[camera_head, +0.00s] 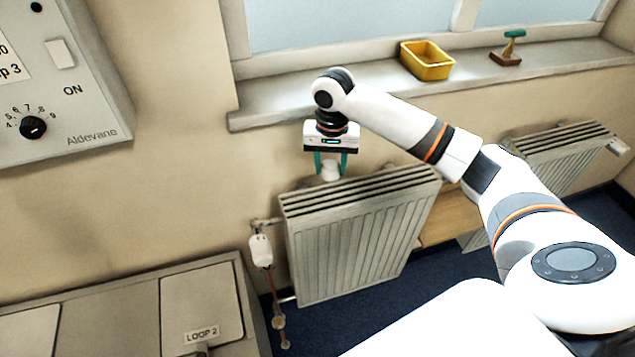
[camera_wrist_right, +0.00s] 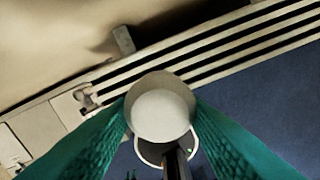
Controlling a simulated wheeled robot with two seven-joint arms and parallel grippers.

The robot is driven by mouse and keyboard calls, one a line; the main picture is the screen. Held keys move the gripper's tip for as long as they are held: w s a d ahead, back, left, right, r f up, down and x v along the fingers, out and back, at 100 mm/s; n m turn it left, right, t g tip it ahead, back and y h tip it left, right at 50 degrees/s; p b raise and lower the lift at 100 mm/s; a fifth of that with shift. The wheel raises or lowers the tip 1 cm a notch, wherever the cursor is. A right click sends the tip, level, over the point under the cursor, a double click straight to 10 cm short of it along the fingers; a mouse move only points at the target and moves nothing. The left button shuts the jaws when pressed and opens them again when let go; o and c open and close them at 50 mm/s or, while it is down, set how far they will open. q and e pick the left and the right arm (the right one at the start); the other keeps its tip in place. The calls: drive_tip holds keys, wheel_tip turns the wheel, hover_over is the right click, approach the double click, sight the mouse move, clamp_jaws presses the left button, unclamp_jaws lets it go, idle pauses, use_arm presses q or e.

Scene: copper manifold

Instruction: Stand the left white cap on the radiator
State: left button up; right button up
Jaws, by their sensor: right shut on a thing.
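My right gripper (camera_head: 331,165) is shut on a small white cap (camera_head: 330,171), just above the left rear part of the near radiator (camera_head: 350,240). In the right wrist view the rounded end of the cap (camera_wrist_right: 162,104) sits between the green fingers (camera_wrist_right: 160,120), with the slatted radiator top (camera_wrist_right: 225,50) beyond it. The head view does not clearly show whether the cap touches the radiator. My left gripper is not in view.
A windowsill (camera_head: 285,103) runs behind and above the gripper, holding a yellow tray (camera_head: 427,62) and a green-handled stamp (camera_head: 510,47). A white valve (camera_head: 261,250) is at the radiator's left side. A second radiator (camera_head: 560,150) stands at right.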

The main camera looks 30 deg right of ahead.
hover_over(330, 202)
drive_tip(key=f, duration=0.5)
drive_tip(key=shift+s+p, duration=0.2)
drive_tip(key=shift+p, duration=0.1)
drive_tip(key=shift+w+f, duration=0.15)
drive_tip(key=shift+f, duration=2.1)
drive_tip(key=shift+a+f, duration=0.1)
drive_tip(key=shift+f, duration=0.05)
drive_tip(key=o, duration=1)
drive_tip(key=shift+c, duration=0.2)
wheel_tip(330, 202, up, 12)
drive_tip(key=shift+r, duration=0.15)
